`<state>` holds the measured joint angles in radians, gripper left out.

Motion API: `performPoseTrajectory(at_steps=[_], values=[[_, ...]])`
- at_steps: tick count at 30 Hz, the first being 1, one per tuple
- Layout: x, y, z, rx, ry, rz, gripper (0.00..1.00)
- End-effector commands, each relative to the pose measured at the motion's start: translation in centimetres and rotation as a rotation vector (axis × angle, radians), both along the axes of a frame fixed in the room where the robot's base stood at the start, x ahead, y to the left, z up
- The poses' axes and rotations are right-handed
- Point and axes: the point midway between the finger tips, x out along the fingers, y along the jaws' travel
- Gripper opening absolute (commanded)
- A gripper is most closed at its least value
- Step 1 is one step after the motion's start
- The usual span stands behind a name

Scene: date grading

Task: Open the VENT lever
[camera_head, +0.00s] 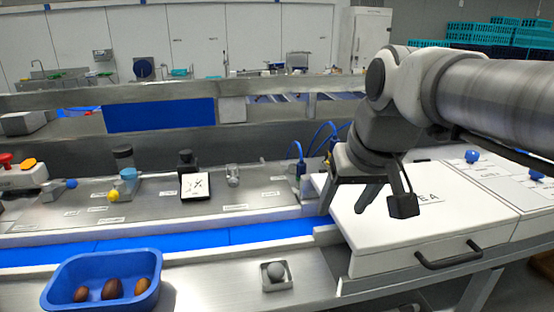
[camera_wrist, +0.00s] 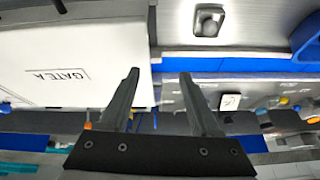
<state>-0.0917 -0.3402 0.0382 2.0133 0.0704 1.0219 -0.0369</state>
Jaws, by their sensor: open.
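I cannot read the label VENT anywhere, so I cannot tell which lever it is. Lever-like parts with round knobs show in the head view: a blue knob (camera_head: 71,184) and a yellow knob (camera_head: 113,195) on the panel at left. Two more blue knobs, one nearer (camera_head: 472,156) and one at the right edge (camera_head: 536,174), stand on the white housings. My gripper (camera_head: 343,208) is open and empty above the left edge of the white GATE A box (camera_head: 390,240). In the wrist view its fingers (camera_wrist: 160,73) are apart with nothing between them.
A blue tray (camera_head: 62,290) with brown dates stands front left. A grey ball (camera_head: 276,271) sits in a square holder on the front ledge. A blue belt (camera_head: 190,243) runs behind. A black stand with a white card (camera_head: 195,186) and a glass jar (camera_head: 232,176) stand on the panel.

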Motion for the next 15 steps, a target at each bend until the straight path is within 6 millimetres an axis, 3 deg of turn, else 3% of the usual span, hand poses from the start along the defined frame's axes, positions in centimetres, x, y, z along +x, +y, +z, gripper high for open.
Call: performPoseTrajectory(at_steps=[1, 6, 15], values=[[1.8, 1.1, 1.2, 0.007, 0.009, 0.023, 0.63], [6.8, 4.9, 3.8, 0.033, 0.032, 0.097, 0.63], [14.8, 12.3, 5.9, 0.088, 0.074, 0.224, 0.63]])
